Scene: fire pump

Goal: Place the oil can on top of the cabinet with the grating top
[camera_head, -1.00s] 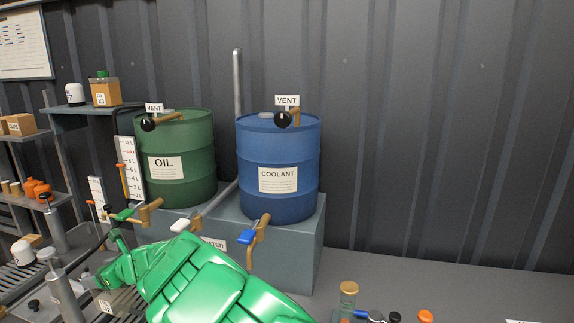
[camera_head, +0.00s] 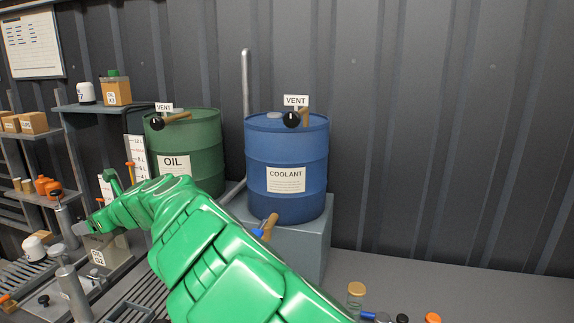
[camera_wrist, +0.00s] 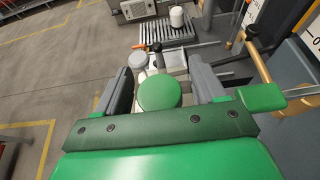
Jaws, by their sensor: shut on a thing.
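My gripper (camera_head: 82,228) is shut on the oil can (camera_head: 118,252), a pale box-shaped can with a small tag. It holds the can upright at the left of the head view, in front of grating surfaces. In the wrist view the can's round green cap (camera_wrist: 160,93) sits between the grey fingers of my gripper (camera_wrist: 165,80). My wrist hides part of the can. A grating top (camera_head: 20,278) shows at the lower left of the head view, with a white canister (camera_head: 35,247) on it. A grating top (camera_wrist: 170,33) also shows ahead in the wrist view.
Grey pump-like cylinders (camera_head: 68,282) stand close to the can. A green oil drum (camera_head: 200,140) and a blue coolant drum (camera_head: 287,150) stand on a grey stand behind my arm. A wall shelf (camera_head: 95,107) holds another can with a green cap (camera_head: 116,91).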

